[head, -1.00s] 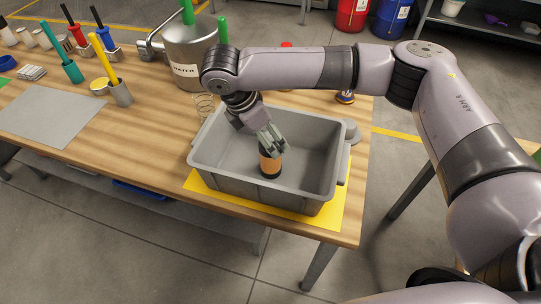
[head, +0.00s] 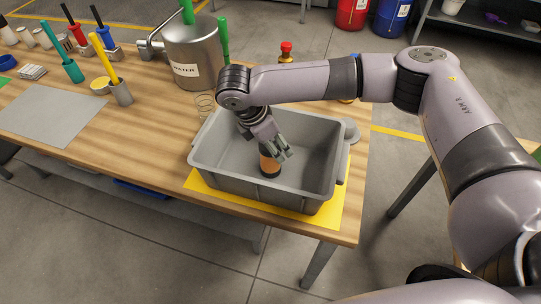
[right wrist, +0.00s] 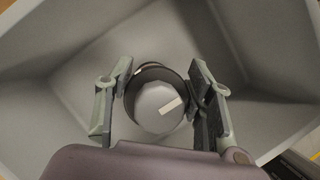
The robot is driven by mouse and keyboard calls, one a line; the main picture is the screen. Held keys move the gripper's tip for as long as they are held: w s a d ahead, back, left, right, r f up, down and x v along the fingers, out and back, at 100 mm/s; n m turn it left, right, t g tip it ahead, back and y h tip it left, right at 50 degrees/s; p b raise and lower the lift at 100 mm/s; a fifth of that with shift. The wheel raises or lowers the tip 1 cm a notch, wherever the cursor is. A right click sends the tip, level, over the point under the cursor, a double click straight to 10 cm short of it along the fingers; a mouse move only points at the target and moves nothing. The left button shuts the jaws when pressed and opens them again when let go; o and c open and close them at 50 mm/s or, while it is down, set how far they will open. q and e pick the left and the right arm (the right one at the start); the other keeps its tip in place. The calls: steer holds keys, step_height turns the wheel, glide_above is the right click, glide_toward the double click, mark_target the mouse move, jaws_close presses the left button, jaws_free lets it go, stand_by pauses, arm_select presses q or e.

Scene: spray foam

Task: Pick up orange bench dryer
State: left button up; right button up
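The orange bench dryer (head: 269,166), a short cylinder with an orange band and a dark base, stands upright inside the grey bin (head: 245,188). In the right wrist view the dryer (right wrist: 158,106) shows from above as a dark rim around a pale round top with a white strip. My right gripper (head: 279,153) reaches down into the bin over the dryer and hides part of it. Its fingers (right wrist: 160,95) are apart, one on each side of the dryer, with narrow gaps; contact is not clear. My left gripper is not in view.
The bin stands on a yellow mat (head: 215,200) at the table's right end, its walls close around my gripper. A large metal pot (head: 192,55) stands behind it. A red-capped bottle (head: 286,52) is behind my arm. A grey mat (head: 52,117) lies left.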

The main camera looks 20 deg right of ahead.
steer(key=c, duration=0.8)
steer(key=shift+r, duration=0.1)
